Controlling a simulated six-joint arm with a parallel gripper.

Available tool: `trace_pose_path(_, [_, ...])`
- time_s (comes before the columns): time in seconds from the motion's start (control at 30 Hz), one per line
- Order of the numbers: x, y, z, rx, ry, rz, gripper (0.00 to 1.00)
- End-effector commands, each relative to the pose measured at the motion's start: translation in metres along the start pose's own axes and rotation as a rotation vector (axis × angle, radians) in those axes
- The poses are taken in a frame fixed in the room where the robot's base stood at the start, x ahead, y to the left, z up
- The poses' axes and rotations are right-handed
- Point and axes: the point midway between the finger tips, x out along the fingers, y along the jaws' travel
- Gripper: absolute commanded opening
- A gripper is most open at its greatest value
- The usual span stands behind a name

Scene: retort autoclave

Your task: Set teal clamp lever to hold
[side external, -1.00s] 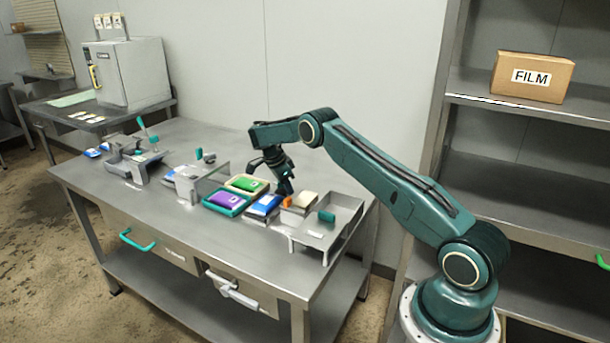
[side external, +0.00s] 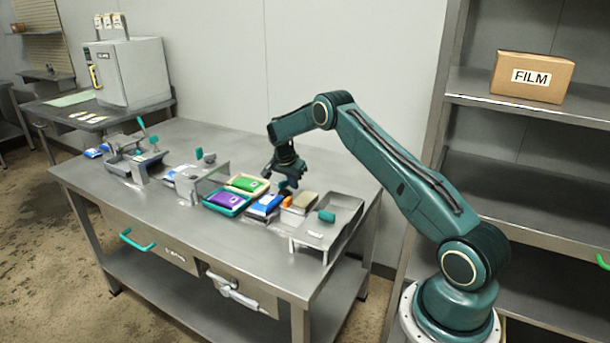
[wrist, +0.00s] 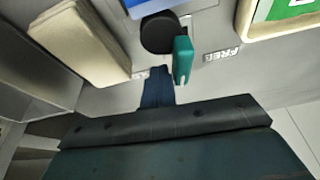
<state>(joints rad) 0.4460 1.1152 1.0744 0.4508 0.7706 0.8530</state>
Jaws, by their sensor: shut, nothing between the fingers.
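The teal clamp lever (wrist: 183,60) shows in the wrist view beside a dark round pivot (wrist: 158,34). A plate marked FREE (wrist: 221,55), upside down in the picture, lies just right of the lever. No hold mark can be read. My gripper (wrist: 157,75) is shut and empty; its blue-dark fingertips are just below the pivot and left of the lever's lower end, and I cannot tell whether they touch. In the side view my gripper (side external: 284,178) points down over the back of the bench, hiding most of the clamp.
A beige block (wrist: 80,42) stands close left of my fingers. A cream tray (side external: 230,186) with a green packet and a teal tray (side external: 211,204) with a purple packet lie left of the clamp. A grey stand (side external: 345,211) is at right. Fixtures (side external: 135,162) fill the left bench.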

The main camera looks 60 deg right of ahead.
Motion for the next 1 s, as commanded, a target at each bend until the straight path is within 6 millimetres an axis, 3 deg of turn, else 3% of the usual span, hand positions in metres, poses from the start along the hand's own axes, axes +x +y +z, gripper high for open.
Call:
trace_pose_path(0.47, [0.002, -0.009, -0.008, -0.363, 0.000, -0.131, 0.00])
trace_pose_path(1.0, [0.013, -0.023, -0.041, -0.366, 0.000, -0.130, 0.00])
